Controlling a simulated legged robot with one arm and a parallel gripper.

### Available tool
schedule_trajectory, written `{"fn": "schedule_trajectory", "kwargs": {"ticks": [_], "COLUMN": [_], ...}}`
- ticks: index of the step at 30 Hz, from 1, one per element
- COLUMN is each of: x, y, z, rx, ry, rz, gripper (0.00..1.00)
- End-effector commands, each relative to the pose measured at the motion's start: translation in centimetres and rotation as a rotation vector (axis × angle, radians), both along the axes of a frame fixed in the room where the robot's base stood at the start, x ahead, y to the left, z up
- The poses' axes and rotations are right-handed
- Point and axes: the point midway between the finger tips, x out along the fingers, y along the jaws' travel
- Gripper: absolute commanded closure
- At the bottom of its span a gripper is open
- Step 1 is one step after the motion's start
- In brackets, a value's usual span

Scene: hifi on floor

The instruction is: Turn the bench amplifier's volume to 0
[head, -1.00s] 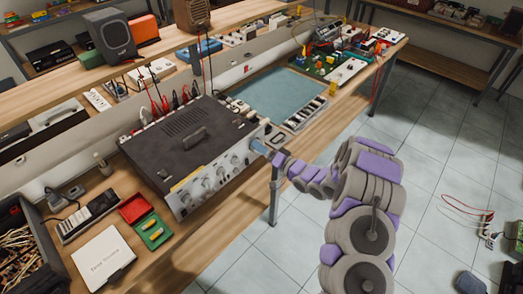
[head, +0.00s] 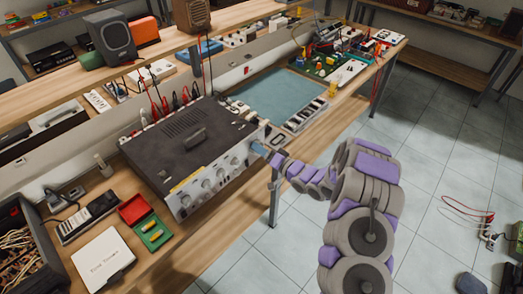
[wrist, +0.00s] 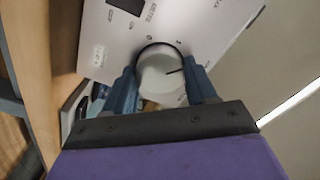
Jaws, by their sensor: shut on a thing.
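The bench amplifier (head: 195,145) is a dark-topped box with a silver front panel, standing on the wooden bench. Several knobs sit along its front in the head view. My gripper (head: 262,150) is at the right end of that front panel. In the wrist view my gripper (wrist: 165,88) has its two blue fingers on either side of a round white knob (wrist: 162,72) and is shut on it. A dark pointer line on the knob points to the right, slightly upward. Printed marks show on the panel (wrist: 105,45) around it. The lower part of the knob is hidden.
A green and red box (head: 145,222), a white box (head: 103,258) and a keypad device (head: 88,215) lie left of the amplifier. A blue mat (head: 270,95) lies behind it. Cables rise from its back. The floor at right is mostly clear.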

Motion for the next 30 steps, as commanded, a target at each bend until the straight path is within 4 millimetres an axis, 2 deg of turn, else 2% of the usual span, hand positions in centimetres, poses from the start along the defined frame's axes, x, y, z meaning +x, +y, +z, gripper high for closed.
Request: {"fn": "schedule_trajectory", "kwargs": {"ticks": [14,30], "x": [0.26,0.12], "y": [-0.63,-0.67], "z": [0.20,0.21], "rx": [-0.078,-0.380], "ry": [-0.103,-0.490], "rz": [-0.013,-0.012], "gripper": [0.74,0.74]}}
